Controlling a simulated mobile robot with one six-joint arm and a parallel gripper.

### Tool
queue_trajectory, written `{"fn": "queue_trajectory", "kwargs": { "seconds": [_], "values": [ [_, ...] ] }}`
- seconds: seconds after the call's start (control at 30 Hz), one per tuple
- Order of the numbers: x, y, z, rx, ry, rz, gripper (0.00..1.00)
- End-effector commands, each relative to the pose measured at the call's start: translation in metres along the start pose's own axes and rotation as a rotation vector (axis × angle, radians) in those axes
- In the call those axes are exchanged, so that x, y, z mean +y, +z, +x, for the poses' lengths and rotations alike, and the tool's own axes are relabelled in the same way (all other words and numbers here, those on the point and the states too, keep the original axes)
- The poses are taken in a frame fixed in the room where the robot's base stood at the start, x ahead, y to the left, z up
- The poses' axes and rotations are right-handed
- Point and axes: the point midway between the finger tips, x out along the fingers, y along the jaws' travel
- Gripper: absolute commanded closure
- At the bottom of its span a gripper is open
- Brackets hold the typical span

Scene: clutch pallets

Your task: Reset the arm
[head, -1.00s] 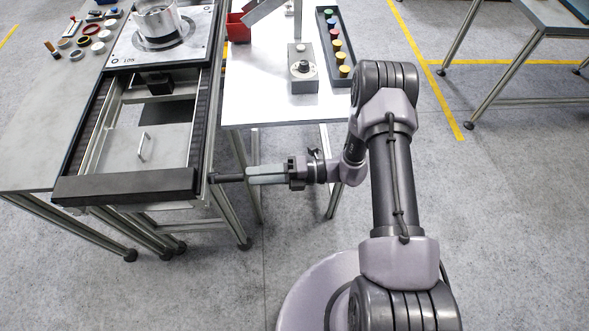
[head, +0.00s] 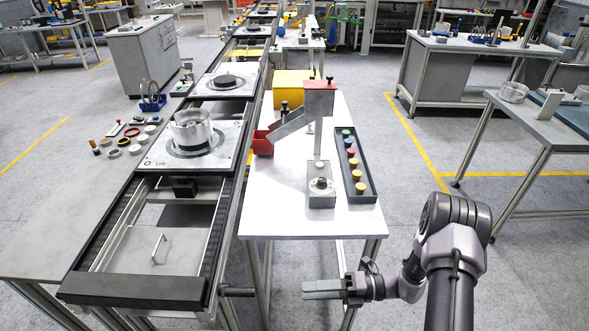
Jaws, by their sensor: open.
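My arm reaches in from the bottom right of the head view. My gripper (head: 318,290) points left, in front of the white table's front edge and lower than its top. Its jaws are open, though the gap is hard to make out from this side. Nothing shows between them. The gripper stands apart from the table and from the conveyor end to its left. The lower part of my arm is cut off by the frame.
The black conveyor end (head: 132,290) is at the left. A pallet (head: 157,152) carries a metal clutch drum (head: 190,130). Floor right of the table is clear.

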Motion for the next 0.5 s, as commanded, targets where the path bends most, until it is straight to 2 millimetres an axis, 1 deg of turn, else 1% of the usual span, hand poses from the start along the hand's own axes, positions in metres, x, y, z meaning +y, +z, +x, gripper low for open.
{"fn": "queue_trajectory", "kwargs": {
  "seconds": [0.07,0.1,0.17,0.2,0.27,0.3,0.37,0.4,0.47,0.5],
  "values": [
    [0.028,0.004,0.003,0.100,-0.068,-0.166,0.57],
    [0.047,0.003,0.006,0.182,-0.117,-0.296,0.57],
    [0.079,-0.004,0.009,0.324,-0.196,-0.522,0.57],
    [0.099,-0.012,0.011,0.424,-0.245,-0.676,0.57],
    [0.125,-0.025,0.011,0.575,-0.313,-0.906,0.57],
    [0.141,-0.035,0.010,0.678,-0.354,-1.059,0.57],
    [0.163,-0.049,0.007,0.835,-0.412,-1.288,0.57],
    [0.175,-0.059,0.004,0.941,-0.449,-1.437,0.57],
    [0.192,-0.073,-0.002,1.104,-0.503,-1.660,0.57],
    [0.202,-0.082,-0.006,1.214,-0.538,-1.800,0.57]
  ]
}}
